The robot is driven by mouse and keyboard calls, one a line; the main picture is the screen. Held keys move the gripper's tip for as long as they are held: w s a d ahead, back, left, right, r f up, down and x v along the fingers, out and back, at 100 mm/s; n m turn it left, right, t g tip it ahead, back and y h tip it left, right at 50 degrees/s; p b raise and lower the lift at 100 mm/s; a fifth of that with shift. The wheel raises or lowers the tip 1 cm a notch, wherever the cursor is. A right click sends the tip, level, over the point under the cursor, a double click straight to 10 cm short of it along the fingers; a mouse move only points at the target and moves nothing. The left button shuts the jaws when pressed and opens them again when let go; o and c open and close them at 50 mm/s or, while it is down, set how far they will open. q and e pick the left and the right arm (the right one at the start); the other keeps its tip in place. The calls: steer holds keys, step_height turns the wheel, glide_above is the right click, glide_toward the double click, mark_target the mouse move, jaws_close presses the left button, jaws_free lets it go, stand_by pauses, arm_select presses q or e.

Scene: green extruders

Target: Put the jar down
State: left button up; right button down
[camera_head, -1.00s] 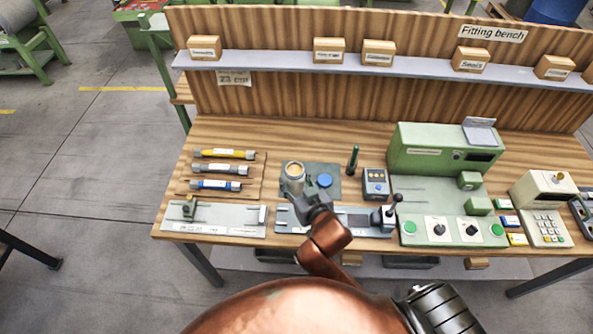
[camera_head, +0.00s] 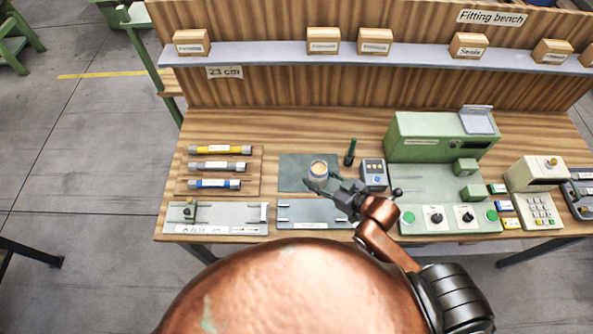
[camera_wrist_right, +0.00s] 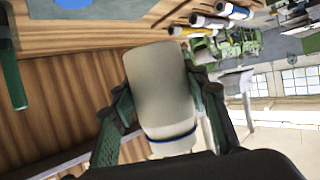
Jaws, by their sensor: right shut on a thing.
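The jar (camera_head: 319,169) is pale with a tan round top, seen from above near the right edge of the dark grey-green mat (camera_head: 292,172). My right gripper (camera_head: 322,183) is closed around it. In the right wrist view the jar (camera_wrist_right: 158,85) is a whitish cylinder with a thin blue band, between the two green-padded fingers of my right gripper (camera_wrist_right: 162,98). The gap beneath the jar cannot be judged. A blue disc (camera_wrist_right: 73,3) shows at the top edge of the wrist view. My left gripper is not in view.
Yellow, grey and blue tubes (camera_head: 219,167) lie on a board to the left. A dark green pen-like stick (camera_head: 350,152) and a small meter (camera_head: 373,174) stand to the right. A green machine (camera_head: 440,137) is beyond. The mat's left part is bare.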

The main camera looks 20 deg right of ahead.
steer(key=shift+w+f, duration=0.1)
steer(key=w+a+f, duration=0.1)
steer(key=w+f, duration=0.1)
steer(key=w, duration=0.2)
steer(key=w+a+f, duration=0.1)
steer(key=w+f, duration=0.2)
steer(key=w+a+f, duration=0.1)
steer(key=w+f, duration=0.2)
steer(key=w, duration=0.1)
steer(key=shift+w+a+f, duration=0.2)
steer(key=shift+w+a, duration=0.1)
steer(key=shift+a, duration=0.05)
steer(key=shift+w+a+f, duration=0.1)
steer(key=shift+w+f, duration=0.25)
steer(key=shift+f, duration=0.05)
steer(key=f, duration=0.3)
steer(key=shift+w+p, duration=0.2)
steer(key=shift+p, duration=0.2)
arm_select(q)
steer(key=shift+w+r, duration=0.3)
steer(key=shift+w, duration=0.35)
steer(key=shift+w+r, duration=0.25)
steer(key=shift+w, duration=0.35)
arm_select(e)
steer(key=shift+f, duration=0.3)
steer(key=shift+f, duration=0.1)
steer(key=c, duration=1.1)
jaws_free()
steer(key=shift+f, duration=0.1)
steer(key=shift+c, duration=0.2)
